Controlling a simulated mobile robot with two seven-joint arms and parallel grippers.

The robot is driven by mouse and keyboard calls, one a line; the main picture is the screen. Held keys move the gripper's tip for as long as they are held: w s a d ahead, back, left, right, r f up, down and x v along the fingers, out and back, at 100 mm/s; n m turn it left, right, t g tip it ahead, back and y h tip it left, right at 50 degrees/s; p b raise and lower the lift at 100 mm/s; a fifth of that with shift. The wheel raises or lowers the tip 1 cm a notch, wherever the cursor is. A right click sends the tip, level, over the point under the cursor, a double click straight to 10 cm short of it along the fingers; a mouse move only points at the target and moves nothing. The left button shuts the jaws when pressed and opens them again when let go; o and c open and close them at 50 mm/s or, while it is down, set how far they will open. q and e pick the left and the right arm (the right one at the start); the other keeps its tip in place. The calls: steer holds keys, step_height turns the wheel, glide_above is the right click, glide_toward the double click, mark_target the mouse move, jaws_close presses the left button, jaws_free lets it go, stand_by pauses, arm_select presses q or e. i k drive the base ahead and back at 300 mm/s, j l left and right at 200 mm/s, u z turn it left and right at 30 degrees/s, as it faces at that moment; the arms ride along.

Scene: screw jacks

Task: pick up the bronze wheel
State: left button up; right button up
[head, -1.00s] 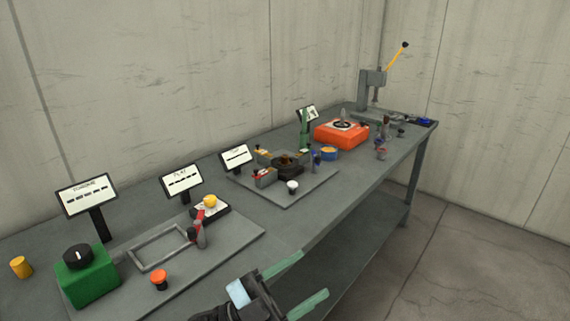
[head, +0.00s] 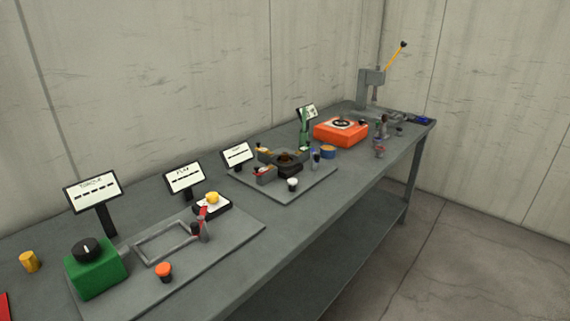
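I cannot clearly make out a bronze wheel. The nearest match is a small dark round part with a brownish top (head: 287,158), in the middle of the grey plate (head: 297,189) halfway along the bench. It is too small to tell whether it is a wheel. Small grey blocks stand close around it, and a white-topped knob (head: 292,184) stands in front of it. Neither of my grippers shows in the head view.
A long grey bench (head: 225,278) runs along the wall. It carries a green box with a black knob (head: 95,268), an orange button (head: 164,271), an orange box (head: 341,133), a lever press (head: 370,88) and small signs. The floor to the right is clear.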

mark_target(284, 158)
steer(key=i+l, duration=0.2)
steer(key=l, duration=0.15)
steer(key=i+l+u, duration=0.15)
steer(key=l, duration=0.2)
steer(key=i+l, duration=0.25)
steer(key=l, duration=0.15)
steer(key=i+l+u, duration=0.1)
steer(key=l, duration=0.25)
steer(key=i+l, duration=0.25)
steer(key=l, duration=0.15)
steer(key=i+l+u, duration=0.15)
steer(key=l, duration=0.25)
steer(key=i+l, duration=0.15)
steer(key=l, duration=0.25)
steer(key=i+l+u, duration=0.1)
steer(key=l, duration=0.35)
steer(key=i, duration=0.05)
